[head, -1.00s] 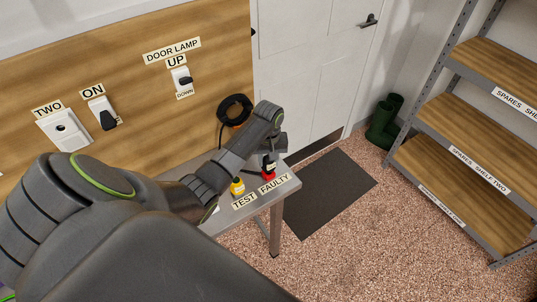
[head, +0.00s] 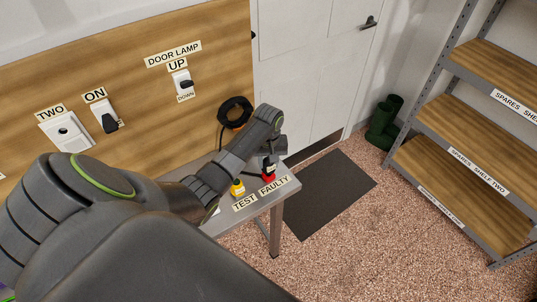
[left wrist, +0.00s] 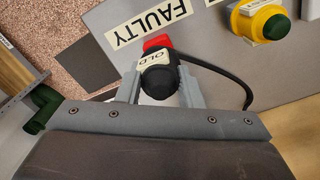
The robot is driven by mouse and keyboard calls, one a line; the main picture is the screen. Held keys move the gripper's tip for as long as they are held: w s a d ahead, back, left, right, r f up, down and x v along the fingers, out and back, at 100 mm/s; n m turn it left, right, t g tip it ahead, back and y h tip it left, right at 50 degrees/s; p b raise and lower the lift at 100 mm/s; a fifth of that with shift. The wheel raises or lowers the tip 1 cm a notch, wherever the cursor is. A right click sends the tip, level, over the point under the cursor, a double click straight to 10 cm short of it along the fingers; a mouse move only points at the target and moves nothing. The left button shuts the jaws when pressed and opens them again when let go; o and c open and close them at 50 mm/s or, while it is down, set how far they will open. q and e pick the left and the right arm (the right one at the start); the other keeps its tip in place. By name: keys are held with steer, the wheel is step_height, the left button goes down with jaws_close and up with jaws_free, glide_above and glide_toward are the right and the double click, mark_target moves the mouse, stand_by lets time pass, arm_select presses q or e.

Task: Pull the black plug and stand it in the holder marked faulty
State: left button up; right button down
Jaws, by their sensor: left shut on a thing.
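The black plug (left wrist: 158,78), with a label reading OLD and a black cord, is between the fingers of my left gripper (left wrist: 161,92) in the left wrist view. The gripper is shut on it. The red holder (left wrist: 157,42) shows just beyond the plug, beside the FAULTY label (left wrist: 150,20). In the head view my left gripper (head: 272,153) is over the bench's right end, with the black plug (head: 270,163) at the red holder (head: 268,177). Whether the plug's lower end is inside the holder is hidden. My right gripper is not in view.
A yellow holder (head: 237,188) by the TEST label stands left of the red one; in the left wrist view something green is in it (left wrist: 277,26). A coiled black cable (head: 235,111) hangs on the board. Shelves (head: 470,120) stand at right.

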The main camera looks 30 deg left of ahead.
arm_select(q)
steer(key=shift+p, duration=0.45)
steer(key=shift+f+b, duration=0.5)
steer(key=shift+f, duration=0.95)
steer(key=o, duration=1.2)
steer(key=shift+c, duration=0.2)
step_height(320, 180, up, 12)
steer(key=shift+f+b, duration=0.15)
steer(key=shift+b, duration=0.45)
steer(key=shift+r+p, duration=2)
steer(key=shift+r, duration=0.9)
